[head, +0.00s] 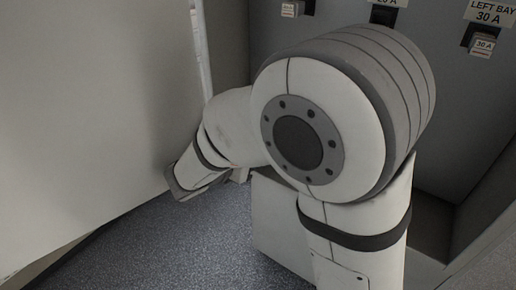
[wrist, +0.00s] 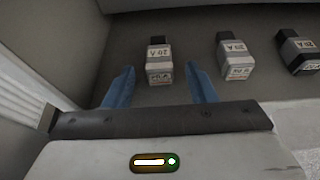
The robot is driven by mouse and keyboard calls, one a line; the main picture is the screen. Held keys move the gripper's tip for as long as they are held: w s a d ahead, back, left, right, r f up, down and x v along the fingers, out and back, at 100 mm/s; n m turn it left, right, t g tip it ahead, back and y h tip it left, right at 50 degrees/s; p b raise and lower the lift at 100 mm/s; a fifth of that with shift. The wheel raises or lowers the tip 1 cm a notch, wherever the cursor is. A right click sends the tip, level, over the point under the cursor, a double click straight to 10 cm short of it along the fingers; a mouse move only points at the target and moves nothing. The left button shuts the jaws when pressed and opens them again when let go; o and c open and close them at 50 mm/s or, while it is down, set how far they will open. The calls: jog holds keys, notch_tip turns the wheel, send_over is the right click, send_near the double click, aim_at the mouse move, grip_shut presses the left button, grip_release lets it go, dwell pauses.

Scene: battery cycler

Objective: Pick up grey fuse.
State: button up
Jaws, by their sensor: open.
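In the wrist view, three fuses lie or stand in a row on a dark grey surface: a left fuse (wrist: 159,66), a middle fuse (wrist: 236,62) and a right fuse (wrist: 296,52). Each has a pale grey, labelled body and a dark end; the left one's label appears to read 20 A. My gripper (wrist: 160,69) is open, with its blue fingers apart. The left fuse shows between the fingertips in the picture, with a gap on each side. I cannot tell how far beyond the tips it is. In the head view my arm hides the gripper and these fuses.
In the head view, a grey panel at the back carries a fuse labelled 30 A (head: 483,45) under a LEFT BAY label (head: 491,12). Another small fuse (head: 290,9) sits at the top. A large pale door or panel (head: 90,110) fills the left. Speckled floor (head: 190,240) shows below.

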jog(key=c, duration=1)
notch_tip(320, 180, up, 10)
dwell(0.3)
jog(key=shift+r, duration=0.15)
jog(key=s+d+r+p, duration=0.1)
jog(key=s+d+r, duration=0.3)
jog(key=s+r, duration=0.3)
jog(key=s+d+r+p, duration=0.1)
jog(key=s+d+r, duration=0.35)
jog(key=r, duration=0.45)
jog(key=s+d+r+p, duration=0.1)
jog(key=s+d+r, duration=0.4)
jog(key=r, duration=0.3)
jog(key=shift+w+d+r+b, duration=0.15)
jog(key=shift+w+d+b, duration=0.2)
jog(key=shift+w+d, duration=0.6)
jog(key=shift+w+d+r+b, duration=0.15)
jog(key=shift+w+d+b, duration=0.15)
jog(key=shift+w+d, duration=0.65)
